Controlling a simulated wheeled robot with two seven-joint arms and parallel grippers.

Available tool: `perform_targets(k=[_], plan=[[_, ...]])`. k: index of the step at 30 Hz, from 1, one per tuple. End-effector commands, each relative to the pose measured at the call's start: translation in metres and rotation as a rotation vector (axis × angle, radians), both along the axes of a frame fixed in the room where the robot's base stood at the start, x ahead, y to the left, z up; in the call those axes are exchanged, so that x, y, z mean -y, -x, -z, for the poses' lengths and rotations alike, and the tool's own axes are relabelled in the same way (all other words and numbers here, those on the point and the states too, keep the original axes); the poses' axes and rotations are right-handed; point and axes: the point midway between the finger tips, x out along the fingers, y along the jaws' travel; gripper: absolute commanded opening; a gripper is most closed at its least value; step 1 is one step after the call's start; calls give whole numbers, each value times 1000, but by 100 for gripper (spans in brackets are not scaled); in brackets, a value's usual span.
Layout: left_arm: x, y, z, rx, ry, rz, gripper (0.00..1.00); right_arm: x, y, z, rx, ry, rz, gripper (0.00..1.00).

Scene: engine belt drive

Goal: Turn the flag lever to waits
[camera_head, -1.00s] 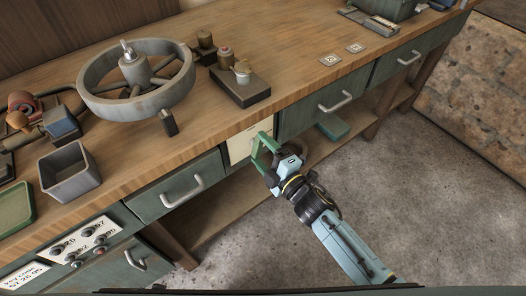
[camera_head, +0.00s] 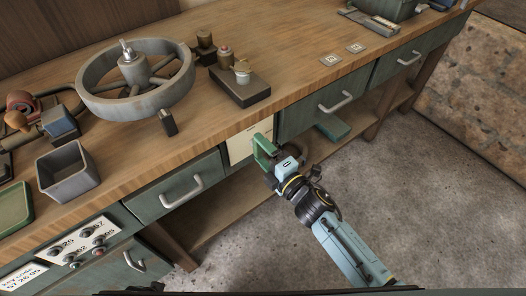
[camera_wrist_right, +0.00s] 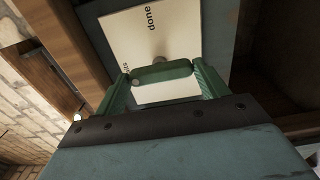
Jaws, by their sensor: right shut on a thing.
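The flag lever (camera_wrist_right: 162,72) is a green bar on a small hub, in front of a cream plate (camera_wrist_right: 145,30) on the bench front. The plate also shows in the head view (camera_head: 241,149). In the wrist view it reads "done" at the top, with a partly hidden word at the left. My right gripper (camera_head: 264,145) is at the plate. In the wrist view my green fingers (camera_wrist_right: 162,85) are shut on the lever, one at each end, and the bar lies crosswise between them. My left gripper is not in view.
Drawers with grey handles (camera_head: 182,190) flank the plate. A wooden bench top (camera_head: 290,85) lies above, with a large grey wheel (camera_head: 135,80), a dark block with small parts (camera_head: 240,88) and a grey bin (camera_head: 68,172). The floor in front is clear.

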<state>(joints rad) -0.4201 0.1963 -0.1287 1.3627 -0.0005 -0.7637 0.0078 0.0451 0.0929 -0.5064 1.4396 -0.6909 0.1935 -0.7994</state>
Motion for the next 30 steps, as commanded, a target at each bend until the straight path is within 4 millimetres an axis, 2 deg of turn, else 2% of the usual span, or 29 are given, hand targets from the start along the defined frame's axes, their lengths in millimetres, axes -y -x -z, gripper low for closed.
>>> perform_targets(k=[1, 2, 6, 17, 23, 30], plan=[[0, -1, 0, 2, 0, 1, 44, 1, 0, 1, 1, 7, 0, 50], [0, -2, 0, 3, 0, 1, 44, 1, 0, 1, 1, 7, 0, 77], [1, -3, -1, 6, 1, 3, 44, 0, 0, 1, 1, 4, 0, 95], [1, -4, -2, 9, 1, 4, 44, 3, 4, 0, -1, 2, 0, 95], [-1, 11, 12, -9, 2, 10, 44, 23, 31, 1, -5, 4, 1, 95], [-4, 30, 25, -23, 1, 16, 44, 55, 75, 0, -3, 4, 1, 95]])
